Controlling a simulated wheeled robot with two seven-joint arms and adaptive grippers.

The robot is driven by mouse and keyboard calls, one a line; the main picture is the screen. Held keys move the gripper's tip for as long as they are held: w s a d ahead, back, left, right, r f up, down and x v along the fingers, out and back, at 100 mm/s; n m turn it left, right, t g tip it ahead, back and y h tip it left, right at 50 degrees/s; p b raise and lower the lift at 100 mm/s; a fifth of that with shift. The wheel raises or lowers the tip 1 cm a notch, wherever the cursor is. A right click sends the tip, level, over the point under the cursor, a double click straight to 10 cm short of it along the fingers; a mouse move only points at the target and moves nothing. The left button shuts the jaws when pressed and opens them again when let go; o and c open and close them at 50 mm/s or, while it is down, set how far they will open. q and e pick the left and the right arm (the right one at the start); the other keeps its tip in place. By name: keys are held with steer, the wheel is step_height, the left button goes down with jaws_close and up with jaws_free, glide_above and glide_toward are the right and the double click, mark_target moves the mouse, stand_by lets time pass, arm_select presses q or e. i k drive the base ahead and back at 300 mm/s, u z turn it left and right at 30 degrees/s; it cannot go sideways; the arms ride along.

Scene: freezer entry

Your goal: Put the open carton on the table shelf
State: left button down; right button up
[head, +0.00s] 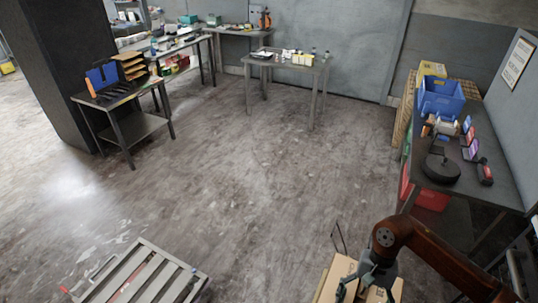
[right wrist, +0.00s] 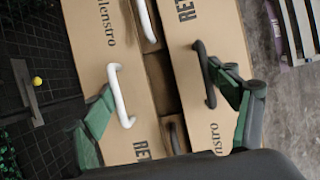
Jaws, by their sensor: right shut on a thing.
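The open carton (head: 392,291) is a brown cardboard box at the bottom right of the head view, cut off by the frame edge. In the right wrist view the carton (right wrist: 195,40) fills the middle, with printed lettering, a dark gap between its top panels, and white and black handles. My right gripper (head: 368,284) is over the carton, shut on it; the wrist view shows its green fingers (right wrist: 165,112) on either side of the handles. Exact finger contact is unclear. A dark table at left has a lower shelf (head: 140,124), which looks bare. My left gripper is out of view.
A slatted grey pallet or cart (head: 140,280) lies at the bottom left. A cluttered bench (head: 490,135) runs along the right wall. A small metal table (head: 300,65) stands at the back. A dark pillar (head: 55,70) rises behind the left table. The middle floor is clear.

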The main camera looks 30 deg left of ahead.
mark_target(136, 128)
steer(key=u, duration=1.05)
steer(key=i, duration=4.1)
steer(key=u, duration=2.3)
steer(key=i, duration=3.1)
steer(key=z, duration=0.6)
